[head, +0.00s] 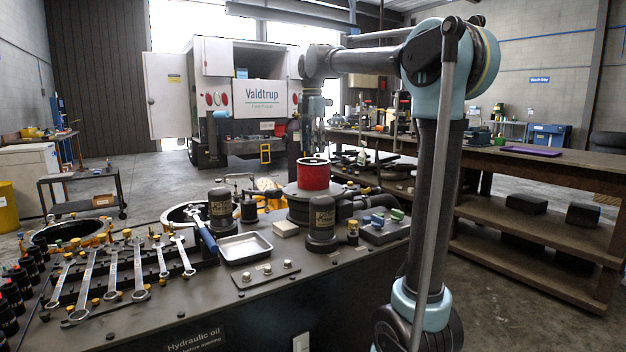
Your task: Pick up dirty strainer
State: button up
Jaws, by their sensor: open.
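A short red cylinder (314,175) with a dark opening on top stands upright on a dark round housing on the workbench. It looks like the strainer, but dirt on it is too small to tell. My gripper (314,150) hangs pointing down from my arm, just above the red cylinder. It is open and holds nothing visible. The fingertips are small in this view, and I cannot tell whether they reach the cylinder's rim.
The dark workbench (215,305) carries several wrenches, a metal tray (245,248) and dark cylinders, one (321,222) close in front of the red cylinder. Round openings lie at left. A wooden shelf table (560,170) stands at right. Open floor lies behind the bench.

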jog(key=shift+w+d+f, duration=0.1)
jog(key=shift+f, duration=1.3)
jog(key=shift+w+d+f, duration=0.1)
jog(key=shift+f, duration=1.3)
grip_shut()
